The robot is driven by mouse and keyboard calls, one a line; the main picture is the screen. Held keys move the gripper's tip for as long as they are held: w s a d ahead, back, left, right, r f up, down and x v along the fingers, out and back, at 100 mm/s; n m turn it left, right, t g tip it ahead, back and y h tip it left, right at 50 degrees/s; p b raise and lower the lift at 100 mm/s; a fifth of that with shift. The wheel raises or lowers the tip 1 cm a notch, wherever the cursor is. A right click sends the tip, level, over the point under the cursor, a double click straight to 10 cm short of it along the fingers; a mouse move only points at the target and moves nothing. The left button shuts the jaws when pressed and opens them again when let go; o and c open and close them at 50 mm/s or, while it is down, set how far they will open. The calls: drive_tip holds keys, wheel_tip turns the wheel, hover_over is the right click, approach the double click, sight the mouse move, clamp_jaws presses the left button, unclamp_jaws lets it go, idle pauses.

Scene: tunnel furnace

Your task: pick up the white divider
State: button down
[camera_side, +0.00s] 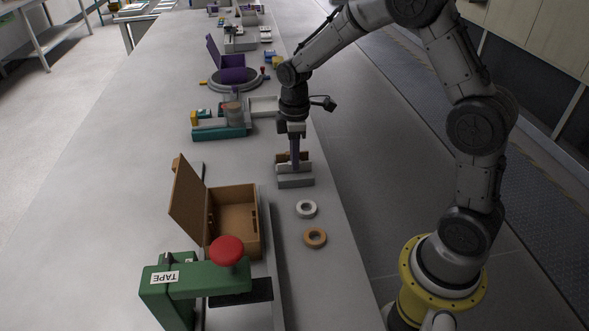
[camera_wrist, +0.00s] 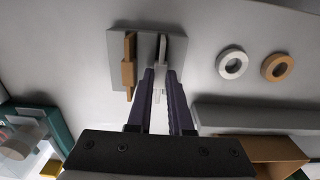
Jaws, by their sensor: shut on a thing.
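The white divider (camera_wrist: 162,48) stands in a grey slotted holder (camera_wrist: 115,42) in the wrist view. My gripper (camera_wrist: 161,75) points at the holder with its two dark fingers closed on the white divider, one on each side. A brown divider (camera_wrist: 129,68) stands in the same holder, just left of the fingers and apart from them. In the side view my gripper (camera_side: 295,163) reaches straight down to the holder (camera_side: 295,182). The fingers hide part of the dividers there.
A white ring (camera_side: 306,209) and an orange ring (camera_side: 315,238) lie near the holder. An open brown box (camera_side: 232,194) and a green tape press (camera_side: 195,277) with a red knob stand toward the front. A teal fixture (camera_side: 219,133) is behind to the left.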

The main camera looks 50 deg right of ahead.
drive_tip(key=shift+r, duration=3.5)
